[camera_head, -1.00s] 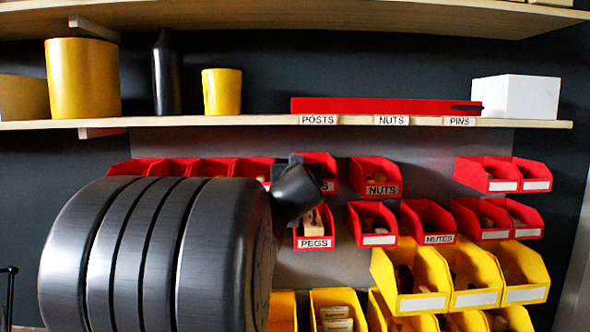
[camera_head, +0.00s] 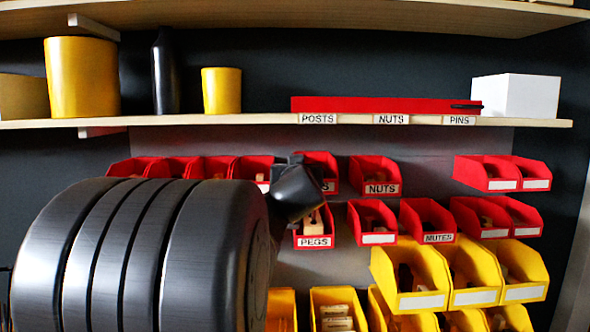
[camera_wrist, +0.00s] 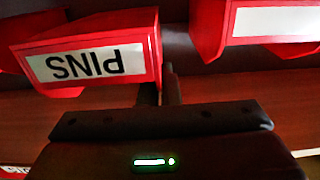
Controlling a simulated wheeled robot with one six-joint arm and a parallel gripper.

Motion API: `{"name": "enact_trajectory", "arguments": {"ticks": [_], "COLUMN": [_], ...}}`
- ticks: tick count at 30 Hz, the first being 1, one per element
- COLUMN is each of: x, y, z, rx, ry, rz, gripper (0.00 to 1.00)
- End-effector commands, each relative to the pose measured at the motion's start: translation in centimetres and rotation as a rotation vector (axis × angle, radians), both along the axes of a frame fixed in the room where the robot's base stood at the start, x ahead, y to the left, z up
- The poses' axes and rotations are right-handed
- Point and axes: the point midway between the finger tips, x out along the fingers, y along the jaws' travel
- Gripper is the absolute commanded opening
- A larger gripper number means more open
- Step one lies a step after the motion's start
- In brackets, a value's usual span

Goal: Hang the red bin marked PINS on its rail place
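The red bin marked PINS (camera_wrist: 88,52) shows upside down in the wrist view, its label facing the camera. My gripper (camera_wrist: 161,92) has its two dark fingers close together at one side wall of this bin, one finger on each side of the wall. In the head view my gripper (camera_head: 297,190) is in front of the upper red row, beside a red bin (camera_head: 322,163) whose label is mostly hidden and ends in S. That bin fits the PINS bin in the wrist view. Whether its back sits on the rail is hidden.
A blank-labelled red bin (camera_wrist: 270,22) is close beside in the wrist view. Red NUTS (camera_head: 375,176), PEGS (camera_head: 313,241) and MUTES (camera_head: 428,220) bins hang nearby. Yellow bins (camera_head: 411,280) are below. A shelf (camera_head: 260,121) runs above. Bare panel shows right of NUTS (camera_head: 428,175).

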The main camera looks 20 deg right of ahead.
Motion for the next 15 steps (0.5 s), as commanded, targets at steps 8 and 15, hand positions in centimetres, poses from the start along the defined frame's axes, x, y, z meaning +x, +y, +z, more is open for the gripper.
{"name": "enact_trajectory", "arguments": {"ticks": [8,15], "x": [-0.2,-1.6], "y": [0.1,0.4], "z": [0.1,0.1], "rx": [0.000,0.000], "ry": [-0.001,-0.001], "rz": [0.000,0.000], "gripper": [0.00,0.00]}}
